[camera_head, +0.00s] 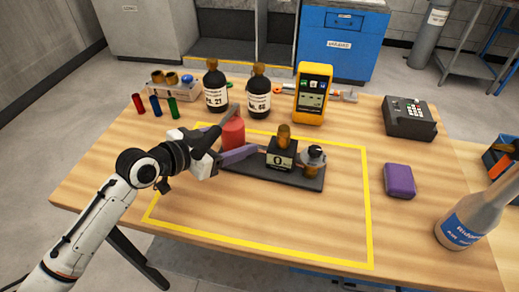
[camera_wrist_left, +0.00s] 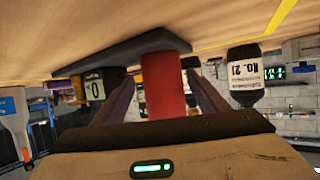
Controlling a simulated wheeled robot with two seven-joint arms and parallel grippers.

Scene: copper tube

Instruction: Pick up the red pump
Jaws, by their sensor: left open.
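The red pump (camera_head: 233,133) is an upright red cylinder at the left end of a dark base plate (camera_head: 305,184). On the same plate stand a black block marked 0 with a brass top (camera_head: 281,154) and a small grey-and-brass fitting (camera_head: 313,161). My left gripper (camera_head: 240,134) is open, with one finger on each side of the red pump. In the left wrist view the red pump (camera_wrist_left: 163,88) stands between the two spread fingers, with a gap visible on the left side; contact on the right is unclear. My right gripper is out of view.
Two dark bottles (camera_head: 258,94) and a yellow meter (camera_head: 312,94) stand behind the plate. Small coloured tubes (camera_head: 155,105) are at the back left. A purple block (camera_head: 399,181), a black device (camera_head: 408,118) and a grey bottle (camera_head: 469,220) are on the right. The front yellow-taped area is clear.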

